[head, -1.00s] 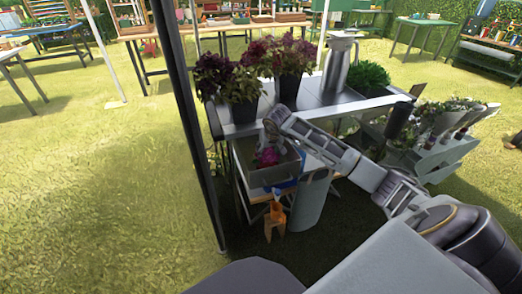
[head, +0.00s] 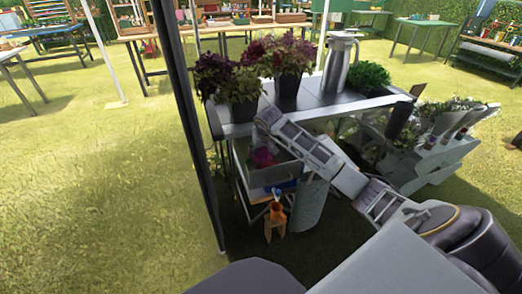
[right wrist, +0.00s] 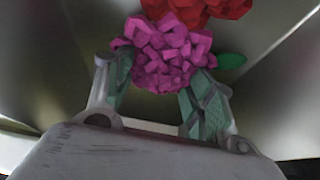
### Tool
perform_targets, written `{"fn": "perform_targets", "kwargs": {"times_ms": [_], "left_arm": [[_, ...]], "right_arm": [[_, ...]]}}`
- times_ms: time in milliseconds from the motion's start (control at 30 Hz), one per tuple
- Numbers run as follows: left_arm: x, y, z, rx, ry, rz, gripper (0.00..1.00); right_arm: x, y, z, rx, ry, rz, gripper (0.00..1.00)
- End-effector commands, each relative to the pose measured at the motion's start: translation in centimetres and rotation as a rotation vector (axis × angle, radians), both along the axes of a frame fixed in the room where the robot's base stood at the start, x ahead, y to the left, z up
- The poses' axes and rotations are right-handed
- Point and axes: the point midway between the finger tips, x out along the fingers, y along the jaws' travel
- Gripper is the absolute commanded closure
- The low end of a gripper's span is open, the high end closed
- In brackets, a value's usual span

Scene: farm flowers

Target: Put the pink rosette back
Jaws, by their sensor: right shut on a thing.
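The pink rosette (right wrist: 165,55) is a faceted magenta flower between the two green-padded fingers of my right gripper (right wrist: 160,85) in the right wrist view. The fingers are shut on it. In the head view the rosette (head: 264,157) shows as a small pink spot inside a grey open-topped bin (head: 274,178) below the front edge of the plant table. My right gripper (head: 262,142) reaches down into the bin from above, partly hidden in shadow. My left gripper is out of view.
A red flower (right wrist: 205,8) and a green leaf (right wrist: 232,60) lie close beyond the rosette. Grey bin walls surround them. Potted plants (head: 287,62) and a metal jug (head: 338,62) stand on the table (head: 318,103) above. A dark pole (head: 184,120) stands to the left.

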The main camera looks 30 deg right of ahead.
Motion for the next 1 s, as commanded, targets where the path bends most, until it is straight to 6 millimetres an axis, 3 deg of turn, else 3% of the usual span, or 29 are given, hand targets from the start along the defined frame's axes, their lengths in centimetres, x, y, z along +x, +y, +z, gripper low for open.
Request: {"fn": "perform_targets", "kwargs": {"times_ms": [267,300,433,1000], "left_arm": [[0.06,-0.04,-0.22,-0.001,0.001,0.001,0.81],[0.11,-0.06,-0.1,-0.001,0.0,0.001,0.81],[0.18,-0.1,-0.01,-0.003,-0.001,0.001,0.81],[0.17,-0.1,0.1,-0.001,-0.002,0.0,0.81]], "right_arm": [[0.0,-0.02,-0.28,0.0,0.0,0.0,0.68],[0.0,0.0,-0.26,0.0,0.0,-0.001,0.42],[-0.01,0.0,-0.25,0.0,0.0,-0.001,0.26],[-0.08,0.0,0.32,-0.001,-0.001,0.001,0.24]]}}
